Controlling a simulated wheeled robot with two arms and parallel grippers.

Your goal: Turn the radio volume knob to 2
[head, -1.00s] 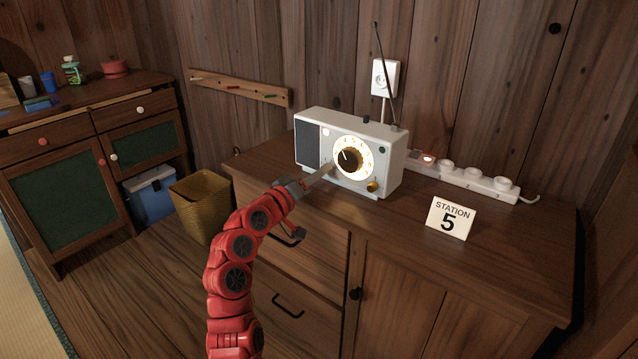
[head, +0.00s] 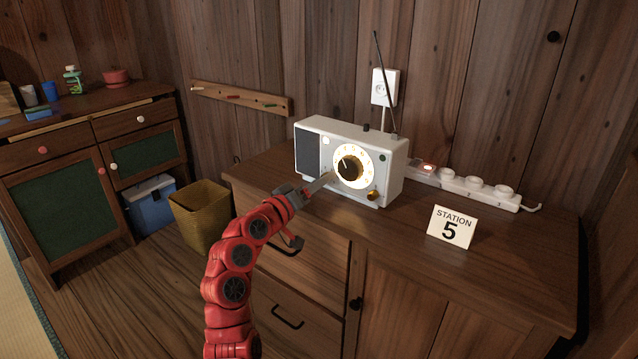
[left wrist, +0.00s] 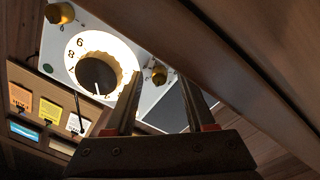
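The white radio (head: 310,126) stands on the wooden cabinet, with a lit round dial (head: 350,168) and a dark centre knob. A small brass knob (head: 373,195) sits at its lower right; it also shows at the top of the left wrist view (left wrist: 60,13). Another small brass knob (left wrist: 158,73) is on the dial's other side, and shows between my left fingertips. My left gripper (head: 328,180) is at the radio's lower left front. Its fingers (left wrist: 162,76) are apart; whether they touch the knob cannot be told. In the head view the fingers hide that knob. My right gripper is not in view.
A "STATION 5" card (head: 451,227) stands right of the radio. A white power strip (head: 470,186) lies behind it. A thin antenna (head: 385,85) rises from the radio. A yellow bin (head: 200,210) stands left of the cabinet. The cabinet top's right side is mostly clear.

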